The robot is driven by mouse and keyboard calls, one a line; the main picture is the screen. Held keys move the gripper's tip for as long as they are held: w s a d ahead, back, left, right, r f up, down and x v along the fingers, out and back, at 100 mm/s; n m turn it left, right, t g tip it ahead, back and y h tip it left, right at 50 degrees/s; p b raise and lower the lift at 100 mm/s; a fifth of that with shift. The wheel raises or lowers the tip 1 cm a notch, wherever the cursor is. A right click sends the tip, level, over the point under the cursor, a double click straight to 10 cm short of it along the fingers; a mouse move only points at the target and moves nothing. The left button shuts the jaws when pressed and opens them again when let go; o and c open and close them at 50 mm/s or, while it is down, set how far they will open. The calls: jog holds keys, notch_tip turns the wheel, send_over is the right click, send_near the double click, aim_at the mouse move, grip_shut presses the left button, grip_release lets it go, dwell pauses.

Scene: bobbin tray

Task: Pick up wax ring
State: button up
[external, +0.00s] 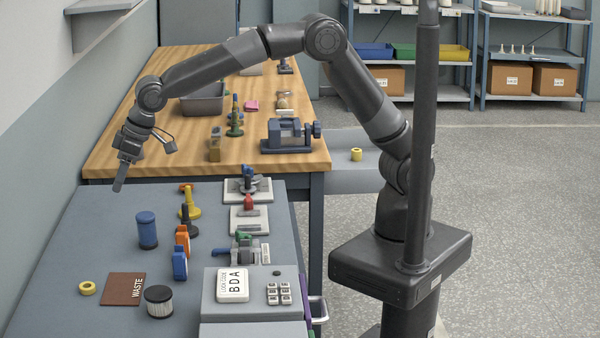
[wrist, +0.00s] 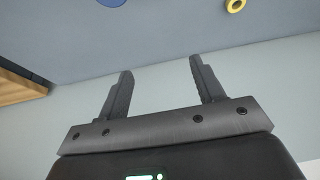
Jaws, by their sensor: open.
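A small yellow ring (external: 87,288), which looks like the wax ring, lies flat on the grey-blue bench at the near left, beside the brown WASTE mat. A yellow ring also shows at the top edge of the wrist view (wrist: 236,6). My gripper (external: 118,187) hangs over the far left part of the bench, well beyond the ring and apart from it. In the wrist view its two fingers (wrist: 160,65) are spread with nothing between them. A second yellow ring-like piece (external: 356,154) sits on a grey surface right of the wooden table.
A blue cylinder (external: 147,231) stands between gripper and ring. The brown WASTE mat (external: 117,290) and a black-and-white filter (external: 159,301) are right of the ring. Clamps and fixtures line the bench's right side. A wall borders the left. The wooden table (external: 175,155) lies behind.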

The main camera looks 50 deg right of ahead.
jog(key=n, duration=0.2)
send_near(92, 285)
jog(key=shift+w+a+f+g, duration=0.25)
jog(key=shift+w+f+g, duration=0.15)
jog(key=shift+w+f, duration=0.55)
jog(key=shift+a+x, duration=0.2)
jog(key=shift+x, duration=1.35)
jog(key=shift+a+x, duration=0.2)
jog(key=shift+x, duration=1.35)
jog(key=shift+r, duration=0.2)
jog(key=shift+s, duration=0.1)
jog(key=c, duration=1.1)
